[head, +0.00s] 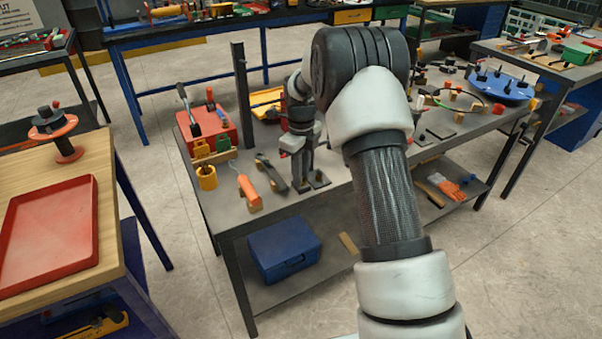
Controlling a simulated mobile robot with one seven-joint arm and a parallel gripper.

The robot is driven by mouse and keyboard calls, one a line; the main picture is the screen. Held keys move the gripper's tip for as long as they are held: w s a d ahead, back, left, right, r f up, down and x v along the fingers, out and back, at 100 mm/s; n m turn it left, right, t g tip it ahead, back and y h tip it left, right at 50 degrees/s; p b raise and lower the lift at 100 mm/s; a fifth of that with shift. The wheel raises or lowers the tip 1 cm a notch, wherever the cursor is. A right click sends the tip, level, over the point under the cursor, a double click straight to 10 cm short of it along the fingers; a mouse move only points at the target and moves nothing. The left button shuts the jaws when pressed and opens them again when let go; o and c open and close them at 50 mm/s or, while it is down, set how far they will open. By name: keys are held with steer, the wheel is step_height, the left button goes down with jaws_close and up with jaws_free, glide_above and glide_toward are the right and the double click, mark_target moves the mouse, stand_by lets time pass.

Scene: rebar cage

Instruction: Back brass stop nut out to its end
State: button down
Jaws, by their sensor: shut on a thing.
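My gripper (304,172) points down over the left middle of the grey workbench (225,208), below my bent arm. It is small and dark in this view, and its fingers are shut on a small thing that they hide. I take this to be the brass stop nut, but I cannot make out its surface, its thread or how far along it sits. Dark metal parts at the fingers cannot be told apart clearly.
Left of my gripper are a red tool block (207,128), a yellow cup (207,178) and an orange-handled tool (248,188). A dark post (241,95) stands behind. A blue disc fixture (500,86) is at the right. A red tray (50,235) lies on the wooden table.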

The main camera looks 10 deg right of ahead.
steer(key=shift+n, duration=0.3)
